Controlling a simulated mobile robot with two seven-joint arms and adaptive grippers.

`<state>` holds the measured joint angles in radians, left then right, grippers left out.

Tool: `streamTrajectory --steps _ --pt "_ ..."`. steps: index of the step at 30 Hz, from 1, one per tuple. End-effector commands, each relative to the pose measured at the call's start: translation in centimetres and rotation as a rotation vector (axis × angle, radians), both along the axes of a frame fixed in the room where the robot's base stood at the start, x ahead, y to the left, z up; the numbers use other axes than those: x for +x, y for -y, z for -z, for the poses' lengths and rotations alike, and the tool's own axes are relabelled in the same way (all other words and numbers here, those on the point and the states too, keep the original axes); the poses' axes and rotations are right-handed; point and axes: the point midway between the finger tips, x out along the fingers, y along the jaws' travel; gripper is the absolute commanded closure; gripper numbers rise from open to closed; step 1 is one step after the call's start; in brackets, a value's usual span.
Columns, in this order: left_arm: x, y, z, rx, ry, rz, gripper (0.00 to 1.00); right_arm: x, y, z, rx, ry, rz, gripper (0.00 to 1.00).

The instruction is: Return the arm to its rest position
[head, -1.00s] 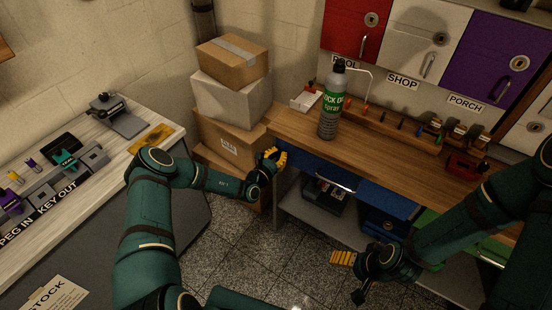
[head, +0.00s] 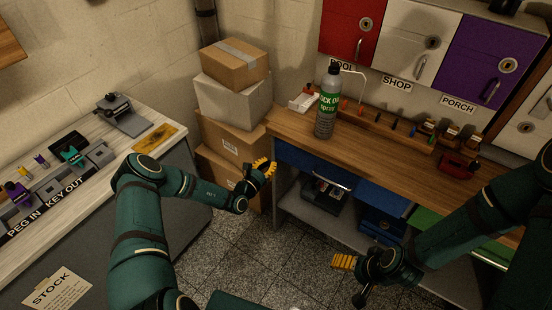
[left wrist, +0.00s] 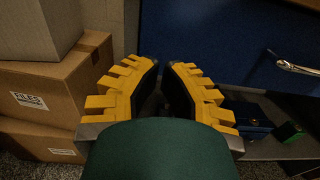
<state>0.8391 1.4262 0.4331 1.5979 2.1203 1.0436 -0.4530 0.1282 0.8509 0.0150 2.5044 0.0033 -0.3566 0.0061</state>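My left arm reaches in from the left of the head view. Its gripper (head: 264,166), with yellow ribbed fingers, hangs in the air in front of the left end of the wooden workbench (head: 283,128), near the stacked boxes. In the left wrist view the fingertips (left wrist: 160,66) come almost together, with nothing visible held between them. My right gripper (head: 343,262) is low over the floor in front of the bench. Its yellow fingers show side-on, so their gap is hidden and no held thing shows.
Cardboard boxes (head: 232,68) stand stacked by the wall. A counter with key holders (head: 72,150) is at the left. Speckled floor (head: 240,250) lies open between counter and bench.

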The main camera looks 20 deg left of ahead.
Motion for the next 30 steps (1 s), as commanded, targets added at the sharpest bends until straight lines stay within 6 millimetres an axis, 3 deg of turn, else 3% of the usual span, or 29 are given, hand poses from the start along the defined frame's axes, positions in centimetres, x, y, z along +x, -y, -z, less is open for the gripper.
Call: streamTrajectory --steps 3,9,15,23,26,30 --pt "-2.6 -0.8 -0.2 -0.002 -0.001 -0.002 1.0 0.2 0.0 -0.7 -0.001 0.006 0.002 0.18" --pt "-5.8 -1.7 -0.1 -0.001 -0.001 -0.001 1.0 0.4 0.0 -1.1 -0.001 0.009 0.004 0.18" --pt "-7.3 -2.1 0.0 0.001 0.0 0.0 1.0 0.5 0.0 -1.3 -0.002 0.01 0.006 0.18" --pt "-7.5 -1.8 0.0 0.002 0.0 0.009 1.0 0.5 0.0 -1.3 -0.002 0.011 0.007 0.18" --pt "-7.8 0.1 -0.4 0.014 -0.008 0.086 1.0 0.5 0.0 -1.3 -0.002 0.011 0.007 0.18" --pt "-10.1 6.5 -1.3 0.082 -0.041 0.367 1.0 0.5 0.0 -1.3 -0.002 0.01 0.006 0.18"
